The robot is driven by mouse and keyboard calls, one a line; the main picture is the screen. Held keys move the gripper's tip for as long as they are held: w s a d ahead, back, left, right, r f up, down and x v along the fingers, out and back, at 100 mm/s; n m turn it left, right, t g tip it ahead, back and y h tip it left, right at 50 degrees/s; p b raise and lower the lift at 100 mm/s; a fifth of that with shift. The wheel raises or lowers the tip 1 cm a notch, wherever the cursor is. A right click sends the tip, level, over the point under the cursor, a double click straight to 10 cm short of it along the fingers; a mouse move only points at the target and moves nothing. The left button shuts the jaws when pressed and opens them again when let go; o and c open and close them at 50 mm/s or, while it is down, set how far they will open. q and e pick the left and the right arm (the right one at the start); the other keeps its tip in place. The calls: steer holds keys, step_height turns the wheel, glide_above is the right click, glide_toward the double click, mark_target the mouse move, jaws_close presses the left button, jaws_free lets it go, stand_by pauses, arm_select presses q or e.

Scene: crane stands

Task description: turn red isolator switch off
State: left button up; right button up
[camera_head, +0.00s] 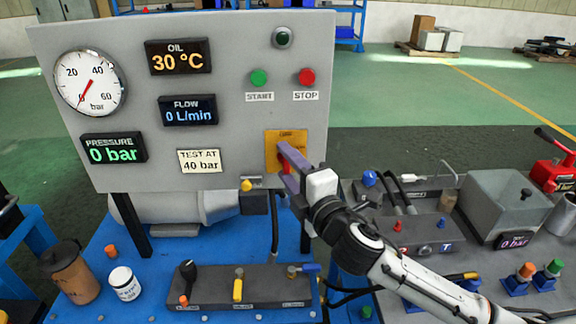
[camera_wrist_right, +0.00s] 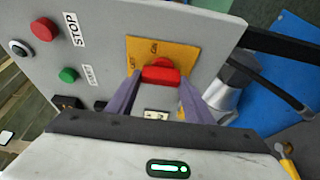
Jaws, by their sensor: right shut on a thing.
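The red isolator switch (camera_wrist_right: 160,72) sits on a yellow-orange plate (camera_head: 272,144) at the lower right of the grey panel (camera_head: 230,80). In the head view most of the switch is hidden behind my right gripper (camera_head: 288,168). In the right wrist view the plate also shows (camera_wrist_right: 148,47). There, the two purple fingers of my right gripper (camera_wrist_right: 160,84) are on either side of the red handle and shut on it. I cannot read the plate's markings clearly enough to tell the switch's position. My left gripper is not in view.
A green start button (camera_head: 259,78) and a red stop button (camera_head: 306,77) are above the plate. A pressure gauge (camera_head: 90,82) and lit displays are at left. Below, a blue bench (camera_head: 150,290) carries a valve block (camera_head: 235,285), a brown jug (camera_head: 72,272) and a white jar (camera_head: 124,284).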

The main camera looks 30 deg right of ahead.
steer(key=o, duration=1.1)
steer(key=shift+c, duration=0.2)
steer(key=shift+s+f, duration=0.1)
steer(key=shift+s, duration=0.25)
steer(key=s+b, duration=0.2)
steer(key=s, duration=0.7)
steer(key=shift+s+a, duration=0.3)
steer(key=shift+a, duration=0.05)
